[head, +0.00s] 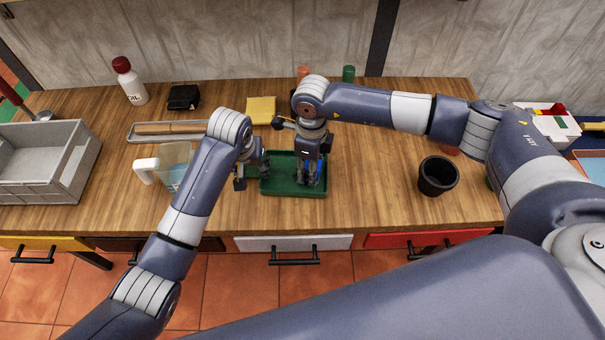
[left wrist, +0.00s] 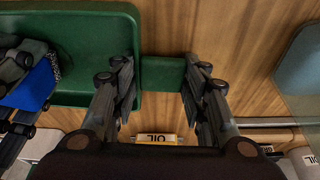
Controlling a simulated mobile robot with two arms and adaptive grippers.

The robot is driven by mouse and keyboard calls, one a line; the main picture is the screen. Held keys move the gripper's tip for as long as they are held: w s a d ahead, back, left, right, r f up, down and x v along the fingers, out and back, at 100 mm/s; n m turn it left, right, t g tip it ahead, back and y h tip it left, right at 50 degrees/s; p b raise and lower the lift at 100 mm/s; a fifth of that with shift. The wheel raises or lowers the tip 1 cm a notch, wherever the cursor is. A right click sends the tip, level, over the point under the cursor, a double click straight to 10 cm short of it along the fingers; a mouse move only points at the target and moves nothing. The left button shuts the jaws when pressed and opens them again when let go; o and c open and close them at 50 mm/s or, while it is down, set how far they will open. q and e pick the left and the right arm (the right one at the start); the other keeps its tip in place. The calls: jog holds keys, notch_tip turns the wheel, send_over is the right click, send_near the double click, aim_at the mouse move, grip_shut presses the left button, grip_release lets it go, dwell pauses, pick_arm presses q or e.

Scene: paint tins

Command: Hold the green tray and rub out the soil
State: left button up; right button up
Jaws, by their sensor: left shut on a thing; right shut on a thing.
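The green tray (head: 270,190) lies flat on the wooden worktop; it also shows in the left wrist view (left wrist: 100,50). My left gripper (head: 254,170) is at the tray's left end. In the left wrist view its fingers (left wrist: 160,78) are either side of the tray's green tab handle, shut on it. My right gripper (head: 311,177) points down over the right half of the tray, shut on a blue block (left wrist: 42,85) with a dark speckled face, perhaps a sponge or brush. Whether the block touches the tray floor is unclear. No soil can be made out; the arms hide part of the tray.
A clear jug (head: 173,170) with bluish liquid stands close left of my left arm. A black cup (head: 438,178) stands to the right. Behind are a yellow pad (head: 261,110), a black box (head: 183,97) and a white bottle (head: 133,88). A grey crate (head: 70,165) is at far left.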

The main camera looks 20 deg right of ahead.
aim_at(295, 168)
pick_arm(q)
jog(key=shift+f, duration=0.1)
pick_arm(e)
jog(key=shift+f, duration=0.2)
jog(key=shift+w+a+r, duration=0.1)
jog(key=shift+w+a, duration=0.25)
jog(key=shift+a, duration=0.55)
jog(key=shift+w+a+r, duration=0.1)
jog(key=shift+w+a, duration=0.2)
jog(key=shift+a, duration=0.55)
jog(key=shift+f, duration=0.2)
jog(key=shift+w+d+r, duration=0.1)
jog(key=shift+w+r, duration=0.05)
jog(key=shift+r, duration=0.05)
jog(key=shift+f, duration=0.25)
